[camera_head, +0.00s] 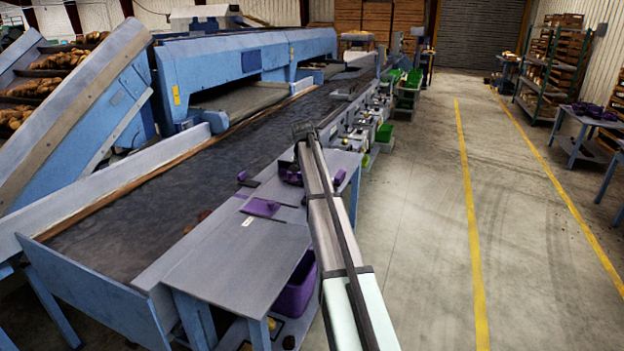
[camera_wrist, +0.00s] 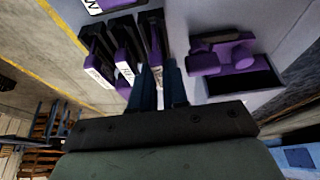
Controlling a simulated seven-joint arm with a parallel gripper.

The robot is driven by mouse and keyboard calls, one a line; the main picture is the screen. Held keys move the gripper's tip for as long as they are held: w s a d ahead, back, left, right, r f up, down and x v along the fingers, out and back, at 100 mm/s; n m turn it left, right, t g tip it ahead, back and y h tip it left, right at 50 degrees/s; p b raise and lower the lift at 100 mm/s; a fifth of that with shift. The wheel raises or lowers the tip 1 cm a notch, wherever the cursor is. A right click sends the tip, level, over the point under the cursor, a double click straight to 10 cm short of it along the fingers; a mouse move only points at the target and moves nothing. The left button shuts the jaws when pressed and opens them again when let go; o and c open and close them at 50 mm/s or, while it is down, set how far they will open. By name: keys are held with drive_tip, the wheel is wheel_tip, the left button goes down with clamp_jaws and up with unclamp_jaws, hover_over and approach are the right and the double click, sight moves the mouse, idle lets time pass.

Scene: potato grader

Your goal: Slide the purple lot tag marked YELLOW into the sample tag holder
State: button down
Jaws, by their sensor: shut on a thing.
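In the wrist view my gripper (camera_wrist: 161,82) has its two dark fingers closed on a purple and black tag (camera_wrist: 155,45) with a small white label. The label is too small to read. The held tag stands beside two similar tags, a middle one (camera_wrist: 122,45) and an outer one (camera_wrist: 96,55), both purple and black with white labels. To the right is a purple piece (camera_wrist: 225,52) beside a dark recess; I cannot tell whether this is the sample tag holder. In the head view my arm hides the gripper tips and most of the tags.
A flat purple plate (camera_head: 262,207) lies on the grey side table (camera_head: 240,262). A purple bin (camera_head: 297,288) stands below the table. The long dark conveyor belt (camera_head: 130,215) runs along the left. The floor (camera_head: 415,200) to the right is clear.

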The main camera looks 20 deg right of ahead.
wheel_tip(320, 180, up, 8)
drive_tip(key=shift+w+f, duration=0.1)
drive_tip(key=shift+w, duration=0.05)
drive_tip(key=shift+w+d+r, duration=0.25)
drive_tip(key=shift+w+d+f, duration=0.9)
drive_tip(key=shift+w+f, duration=0.15)
drive_tip(key=shift+f, duration=0.05)
drive_tip(key=shift+w+d+f, duration=0.85)
drive_tip(key=shift+w+f, duration=0.15)
drive_tip(key=shift+f, duration=0.15)
drive_tip(key=shift+w+d+f, duration=0.9)
drive_tip(key=shift+w+f, duration=0.15)
drive_tip(key=shift+f, duration=0.05)
drive_tip(key=shift+f, duration=1.45)
drive_tip(key=c, duration=0.7)
unclamp_jaws()
drive_tip(key=shift+c, duration=0.2)
